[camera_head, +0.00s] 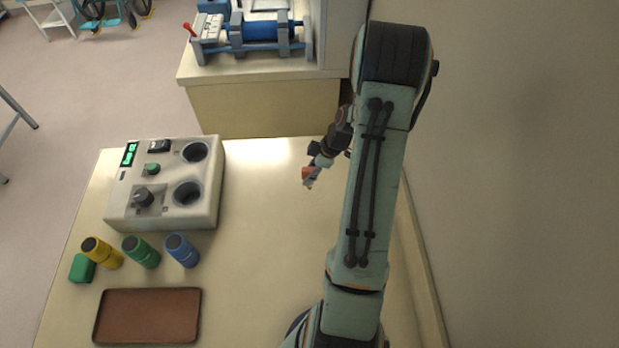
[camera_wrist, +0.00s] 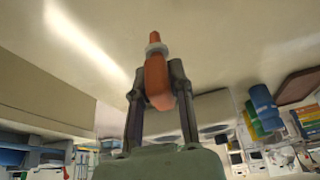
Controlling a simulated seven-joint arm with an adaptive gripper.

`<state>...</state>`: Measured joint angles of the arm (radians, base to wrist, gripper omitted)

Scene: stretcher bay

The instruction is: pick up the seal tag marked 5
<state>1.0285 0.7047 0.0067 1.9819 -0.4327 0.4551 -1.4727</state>
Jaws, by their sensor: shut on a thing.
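My gripper (camera_wrist: 158,78) is shut on an orange-red seal tag (camera_wrist: 156,85). The tag has a pale grey collar and a narrow orange tip that stick out past the fingers. I can read no number on it, so I cannot tell whether it is marked 5. In the head view my gripper (camera_head: 313,166) is small, at the right side of the table near its far edge, and the orange of the tag (camera_head: 306,172) shows at its end. I cannot tell from these frames whether the tag touches the table.
A pale device box (camera_head: 211,213) with two round wells stands at the table's left. In front are yellow (camera_head: 103,252), green (camera_head: 141,251) and blue (camera_head: 182,250) cylinders, a green block (camera_head: 82,268) and a brown tray (camera_head: 147,315). The table's middle is clear. A wall rises at right.

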